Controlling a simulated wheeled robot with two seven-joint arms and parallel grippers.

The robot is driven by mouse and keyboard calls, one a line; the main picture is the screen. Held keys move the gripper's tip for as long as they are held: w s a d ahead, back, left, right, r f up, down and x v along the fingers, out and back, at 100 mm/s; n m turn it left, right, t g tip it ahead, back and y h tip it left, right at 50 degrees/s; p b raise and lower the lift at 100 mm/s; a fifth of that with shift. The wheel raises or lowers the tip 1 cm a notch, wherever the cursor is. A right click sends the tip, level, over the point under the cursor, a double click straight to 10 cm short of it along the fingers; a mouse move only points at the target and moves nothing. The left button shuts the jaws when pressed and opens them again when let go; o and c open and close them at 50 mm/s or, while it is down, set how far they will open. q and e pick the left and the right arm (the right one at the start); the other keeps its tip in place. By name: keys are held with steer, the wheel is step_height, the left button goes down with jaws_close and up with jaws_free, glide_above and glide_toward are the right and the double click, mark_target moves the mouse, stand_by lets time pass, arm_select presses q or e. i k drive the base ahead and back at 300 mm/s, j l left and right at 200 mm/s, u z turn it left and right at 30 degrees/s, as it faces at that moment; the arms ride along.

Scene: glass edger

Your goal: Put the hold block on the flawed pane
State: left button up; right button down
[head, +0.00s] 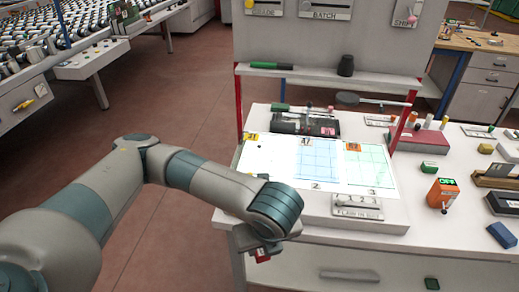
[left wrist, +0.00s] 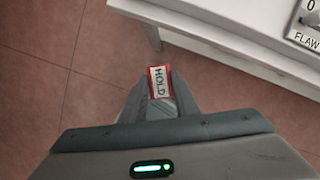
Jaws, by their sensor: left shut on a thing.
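My left gripper (head: 262,252) is shut on the hold block (left wrist: 159,81), a small red block with a white label reading HOLD. In the left wrist view the block sits between the fingertips (left wrist: 158,92), above the floor beside the white table edge. In the head view a bit of the red block (head: 262,258) shows below the wrist, at the table's front edge. A lit white panel holds gridded panes: a blue one (head: 318,162) by number 2, a green one (head: 366,168) by number 3, and a pale left one (head: 268,158). My right gripper is out of view.
The white table (head: 420,245) bears a counter plate (head: 357,206) in front of the panel. An orange device marked OFF (head: 442,192) stands to the right. A shelf (head: 325,77) on red posts (head: 404,122) crosses behind the panes. Red floor is free at left.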

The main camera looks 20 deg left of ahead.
mark_target(258, 151)
steer(key=i, duration=0.9)
